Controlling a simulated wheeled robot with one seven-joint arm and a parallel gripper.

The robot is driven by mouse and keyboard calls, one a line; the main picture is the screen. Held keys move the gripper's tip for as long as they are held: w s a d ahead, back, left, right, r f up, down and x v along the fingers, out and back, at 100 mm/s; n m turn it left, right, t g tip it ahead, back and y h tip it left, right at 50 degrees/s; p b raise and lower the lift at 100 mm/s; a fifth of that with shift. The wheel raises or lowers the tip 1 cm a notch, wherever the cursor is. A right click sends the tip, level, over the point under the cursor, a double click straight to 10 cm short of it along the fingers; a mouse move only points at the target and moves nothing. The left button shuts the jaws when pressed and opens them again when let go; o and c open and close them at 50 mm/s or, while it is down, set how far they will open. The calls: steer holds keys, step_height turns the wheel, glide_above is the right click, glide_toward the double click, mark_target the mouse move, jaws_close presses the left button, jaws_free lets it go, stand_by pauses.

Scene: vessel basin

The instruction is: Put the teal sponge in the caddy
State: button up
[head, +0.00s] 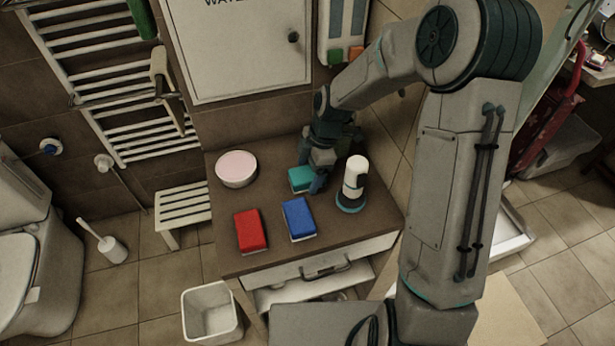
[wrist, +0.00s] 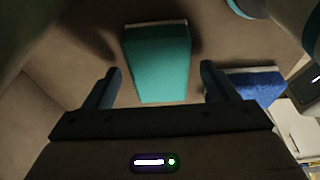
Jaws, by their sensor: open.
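The teal sponge (head: 300,178) lies on the brown top of the cabinet, towards its back, partly hidden by my gripper (head: 317,178). In the wrist view the teal sponge (wrist: 158,62) lies ahead of and between the two fingers of my gripper (wrist: 160,82). The fingers are apart, with nothing gripped; the sponge's near end reaches about the level of the fingertips. A white wall-mounted holder (head: 325,28) with green and orange pieces at its bottom hangs behind the cabinet; I cannot tell if it is the caddy.
A blue sponge (head: 299,218) and a red sponge (head: 250,231) lie in front on the cabinet top (head: 225,258). A white bottle on a teal base (head: 354,175) stands close right of my gripper. A round pink-topped tub (head: 236,168) stands at the back left.

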steer(key=shift+f, duration=0.15)
steer(key=c, duration=1.1)
